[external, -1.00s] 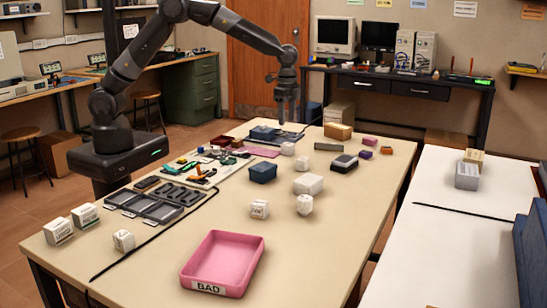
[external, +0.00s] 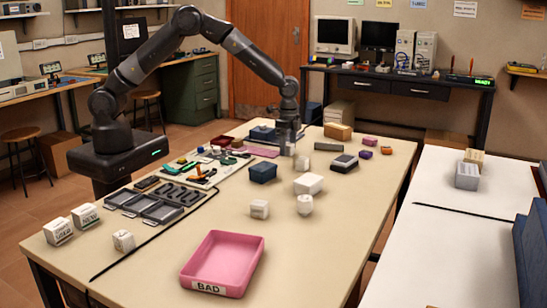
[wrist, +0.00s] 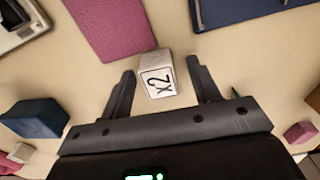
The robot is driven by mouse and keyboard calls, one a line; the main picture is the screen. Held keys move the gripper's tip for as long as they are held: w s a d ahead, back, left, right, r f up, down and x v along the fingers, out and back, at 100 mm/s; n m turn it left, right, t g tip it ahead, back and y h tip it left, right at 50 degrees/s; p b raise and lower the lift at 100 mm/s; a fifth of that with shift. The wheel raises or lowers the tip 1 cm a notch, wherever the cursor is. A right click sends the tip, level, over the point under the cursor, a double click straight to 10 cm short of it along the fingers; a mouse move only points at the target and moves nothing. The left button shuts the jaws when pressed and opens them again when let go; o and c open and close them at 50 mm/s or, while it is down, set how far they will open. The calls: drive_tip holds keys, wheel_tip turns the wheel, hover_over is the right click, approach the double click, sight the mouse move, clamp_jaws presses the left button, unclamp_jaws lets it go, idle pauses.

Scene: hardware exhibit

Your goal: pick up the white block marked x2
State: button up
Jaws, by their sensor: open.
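The white block marked x2 (wrist: 158,82) shows in the wrist view, its black x2 label facing the camera. It sits on the tan table between the two fingers of my gripper (wrist: 161,68), with a visible gap on each side. My gripper is open and holds nothing. In the external view my gripper (external: 289,150) is low over the table, right of the pink mat (external: 262,152). There the x2 block is mostly hidden by the fingers, and its mark cannot be read.
A dark blue bin (external: 263,172) stands left of the gripper. Another small white block (external: 302,163) and a larger white box (external: 308,184) stand just in front. A pink BAD tray (external: 224,262) is at the table's front. Bare table lies to its right.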

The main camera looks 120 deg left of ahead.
drive_tip(key=c, duration=1.1)
drive_tip(key=shift+o, duration=0.2)
drive_tip(key=shift+r, duration=0.1)
